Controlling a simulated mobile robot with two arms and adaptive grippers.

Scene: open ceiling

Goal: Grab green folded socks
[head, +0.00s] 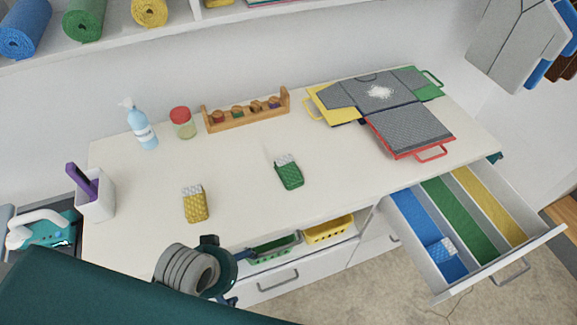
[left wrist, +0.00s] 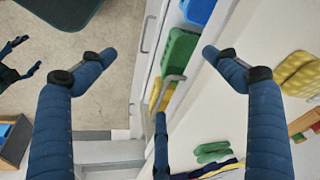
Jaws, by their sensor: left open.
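The green folded socks (head: 289,173), with a whitish patterned end, lie on the white tabletop near its middle in the head view. My left gripper (head: 236,270) is at the table's front edge, lower left of the socks and apart from them. I cannot make out the green socks there for sure. My right gripper (left wrist: 30,52) shows small at the left edge of that view, its fingers apart and empty; it is outside the head view.
Yellow folded socks (head: 195,204) lie left of the green ones. A spray bottle (head: 144,128), jar (head: 182,122) and wooden rack (head: 247,110) stand behind. A drawer (head: 549,242) stands open with blue socks (head: 441,248). Green (head: 272,250) and yellow (head: 328,230) bins sit below the edge.

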